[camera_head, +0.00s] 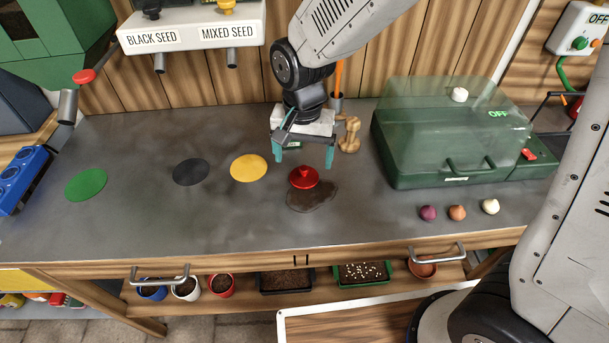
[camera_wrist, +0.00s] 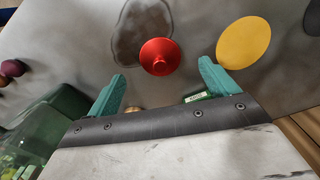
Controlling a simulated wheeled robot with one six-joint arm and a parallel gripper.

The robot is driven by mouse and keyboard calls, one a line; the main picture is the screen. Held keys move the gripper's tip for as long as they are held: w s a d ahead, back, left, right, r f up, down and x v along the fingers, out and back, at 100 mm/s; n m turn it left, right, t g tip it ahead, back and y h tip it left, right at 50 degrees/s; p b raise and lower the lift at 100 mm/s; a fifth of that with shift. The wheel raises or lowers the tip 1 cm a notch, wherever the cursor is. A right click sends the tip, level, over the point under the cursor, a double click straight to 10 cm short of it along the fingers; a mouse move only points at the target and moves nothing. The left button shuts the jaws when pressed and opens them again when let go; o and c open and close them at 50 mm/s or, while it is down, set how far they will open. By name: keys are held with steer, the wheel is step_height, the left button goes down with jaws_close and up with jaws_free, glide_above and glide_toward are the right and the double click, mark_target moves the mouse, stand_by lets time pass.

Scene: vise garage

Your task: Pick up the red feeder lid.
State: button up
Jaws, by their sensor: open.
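The red feeder lid (camera_head: 303,177) lies on the grey bench top, at the edge of a dark stain. It is a round disc with a small knob on top. In the wrist view the lid (camera_wrist: 160,56) shows just beyond the fingertips, roughly midway between them. My gripper (camera_head: 304,162) is open and empty, with its teal fingers pointing down, and it appears to be above and behind the lid. In the wrist view my gripper (camera_wrist: 162,76) has its two fingers spread wide, apart from the lid.
A yellow disc (camera_head: 248,168), a dark disc (camera_head: 191,172) and a green disc (camera_head: 86,184) lie to the left. A wooden object (camera_head: 350,135) and a green case with a clear cover (camera_head: 420,160) stand right. Three bulbs, including an orange one (camera_head: 457,213), lie at front right.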

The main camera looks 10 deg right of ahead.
mark_target(304, 168)
step_height(304, 168, down, 5)
steer(key=shift+w+d+f, duration=0.1)
steer(key=shift+w+f, duration=0.05)
steer(key=c, duration=1.1)
